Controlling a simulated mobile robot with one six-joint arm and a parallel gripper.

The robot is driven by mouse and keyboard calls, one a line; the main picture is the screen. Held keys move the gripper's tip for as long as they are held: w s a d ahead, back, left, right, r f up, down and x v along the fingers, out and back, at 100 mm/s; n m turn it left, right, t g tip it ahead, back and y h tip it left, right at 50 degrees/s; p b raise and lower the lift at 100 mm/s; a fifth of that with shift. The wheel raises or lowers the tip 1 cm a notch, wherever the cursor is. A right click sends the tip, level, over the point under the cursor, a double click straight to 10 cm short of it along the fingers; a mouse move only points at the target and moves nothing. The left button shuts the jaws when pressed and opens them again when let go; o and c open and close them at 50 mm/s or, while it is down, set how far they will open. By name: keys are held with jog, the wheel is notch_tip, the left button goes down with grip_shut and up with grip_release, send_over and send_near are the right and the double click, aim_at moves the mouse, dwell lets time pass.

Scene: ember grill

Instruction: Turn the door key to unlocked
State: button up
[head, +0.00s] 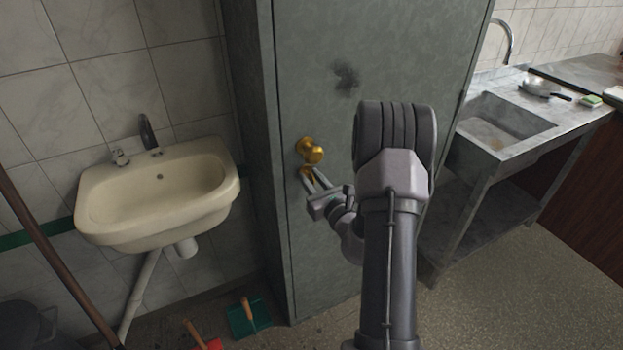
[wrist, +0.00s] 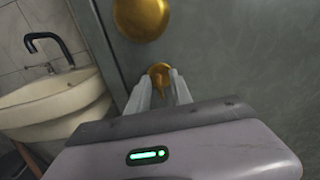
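The brass door key (wrist: 173,92) sits in a small brass lock plate (wrist: 159,70) on the grey-green metal door (head: 375,75), just below a round brass knob (head: 310,151). In the wrist view the knob (wrist: 142,17) shows at the top. My gripper (head: 311,176) is at the lock, pointing at the door. In the wrist view its two pale fingers (wrist: 161,84) stand either side of the key with a gap between them. I cannot tell whether either finger touches the key. In the head view the fingers partly hide the lock, and the key's angle is unclear.
A cream washbasin (head: 160,195) with a dark tap is on the tiled wall left of the door. A green dustpan (head: 248,317) and a red one lie on the floor. A metal sink counter (head: 505,125) stands to the right. Floor in front of it is clear.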

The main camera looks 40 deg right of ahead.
jog(key=p+v, duration=0.3)
jog(key=v, duration=1.4)
jog(key=shift+s, duration=0.2)
